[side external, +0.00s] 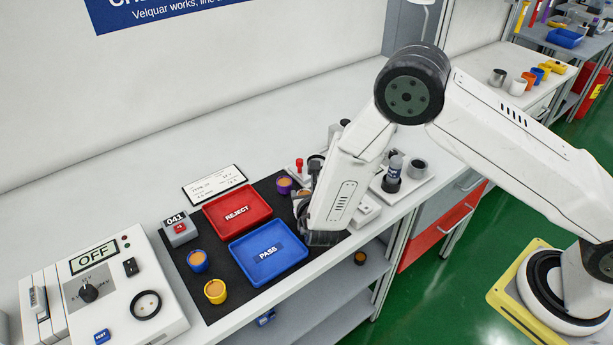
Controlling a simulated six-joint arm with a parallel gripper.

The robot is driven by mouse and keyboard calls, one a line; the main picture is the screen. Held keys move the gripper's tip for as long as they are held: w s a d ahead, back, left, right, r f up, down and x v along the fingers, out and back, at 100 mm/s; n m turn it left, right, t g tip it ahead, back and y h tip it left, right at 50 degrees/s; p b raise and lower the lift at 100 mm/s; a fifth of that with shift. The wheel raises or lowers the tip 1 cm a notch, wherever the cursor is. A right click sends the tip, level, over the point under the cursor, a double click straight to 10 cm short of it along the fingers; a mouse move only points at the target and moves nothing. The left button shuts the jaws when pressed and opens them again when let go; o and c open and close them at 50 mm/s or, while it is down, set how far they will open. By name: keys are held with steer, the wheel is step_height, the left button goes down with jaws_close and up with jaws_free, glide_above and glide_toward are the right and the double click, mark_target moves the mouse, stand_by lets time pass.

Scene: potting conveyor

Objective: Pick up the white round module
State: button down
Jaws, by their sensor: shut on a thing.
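I cannot make out the white round module in this view. My arm's lower link and wrist hang over the right end of the black mat (191,284) and block the view there. My gripper's jaws are hidden behind them, so what is between them does not show. A small orange-brown top (304,192) peeks out at the left edge of my wrist; its rim colour is unclear. Other round modules stand upright on the mat: a purple one (284,186), a blue one (197,261) and a yellow one (215,292).
The red REJECT tray (237,195) and blue PASS tray (290,277) lie on the mat, left of my wrist. A grey counter box (180,232) and a white control box (160,278) stand further left. A bottle (394,166) and grey cup (418,168) stand right.

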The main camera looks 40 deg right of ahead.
steer(key=shift+r, duration=0.5)
steer(key=s+d+r, duration=0.2)
steer(key=s+r, duration=0.8)
steer(key=s, duration=0.3)
steer(key=shift+s+d+r, duration=0.25)
steer(key=shift+s+r, duration=0.15)
steer(key=s+a+n+t+y, duration=0.1)
steer(key=s+a+n+y, duration=0.4)
steer(key=a, duration=0.6)
steer(key=shift+s+a+r+y, duration=0.15)
steer(key=shift+s+r+y, duration=0.25)
steer(key=shift+s, duration=0.8)
steer(key=shift+f, duration=0.1)
